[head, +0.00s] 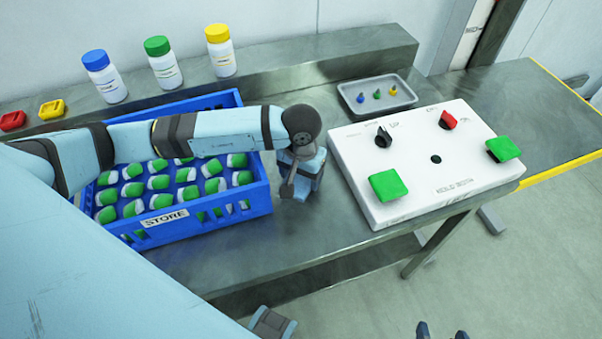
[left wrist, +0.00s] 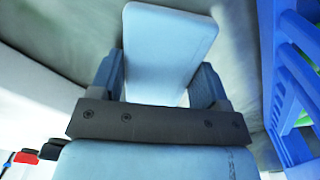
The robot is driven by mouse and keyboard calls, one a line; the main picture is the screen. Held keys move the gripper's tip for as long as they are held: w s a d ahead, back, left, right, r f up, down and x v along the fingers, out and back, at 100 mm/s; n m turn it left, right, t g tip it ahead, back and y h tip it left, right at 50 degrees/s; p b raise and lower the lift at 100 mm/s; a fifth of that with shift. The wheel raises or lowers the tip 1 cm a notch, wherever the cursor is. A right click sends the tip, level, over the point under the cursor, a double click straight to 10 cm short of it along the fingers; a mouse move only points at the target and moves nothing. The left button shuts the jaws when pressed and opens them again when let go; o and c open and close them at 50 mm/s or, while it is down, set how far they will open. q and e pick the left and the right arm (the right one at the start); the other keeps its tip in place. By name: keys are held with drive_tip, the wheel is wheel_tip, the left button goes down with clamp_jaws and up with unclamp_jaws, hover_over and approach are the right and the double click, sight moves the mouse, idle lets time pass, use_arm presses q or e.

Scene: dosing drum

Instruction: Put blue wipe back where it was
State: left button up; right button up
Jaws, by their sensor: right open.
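I cannot make out the blue wipe for sure in either view. My left gripper (head: 298,192) points down over the table, between the blue crate and the white box. In the left wrist view its two fingers (left wrist: 158,80) stand apart, with a pale blue slab (left wrist: 165,45) showing between them. I cannot tell whether they grip the slab or whether it is part of my own body. Two green pads lie on the white box (head: 440,185), one at the front left (head: 388,186) and one at the right (head: 504,149). My right gripper (head: 441,332) is open at the bottom edge.
The blue STORE crate (head: 262,200) holds several green-and-white items, and my left arm crosses above it. Bottles with blue (head: 104,77), green (head: 163,64) and yellow (head: 220,51) caps stand behind. A grey tray (head: 350,92) with small coloured pegs sits behind the box.

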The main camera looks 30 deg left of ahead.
use_arm(q)
drive_tip(key=o, duration=0.4)
drive_tip(key=shift+r, duration=0.1)
drive_tip(key=shift+r+p, duration=0.25)
drive_tip(key=shift+p, duration=0.05)
wheel_tip(320, 180, up, 12)
drive_tip(key=shift+f+b, duration=0.15)
drive_tip(key=shift+b, duration=0.3)
drive_tip(key=shift+f, duration=0.1)
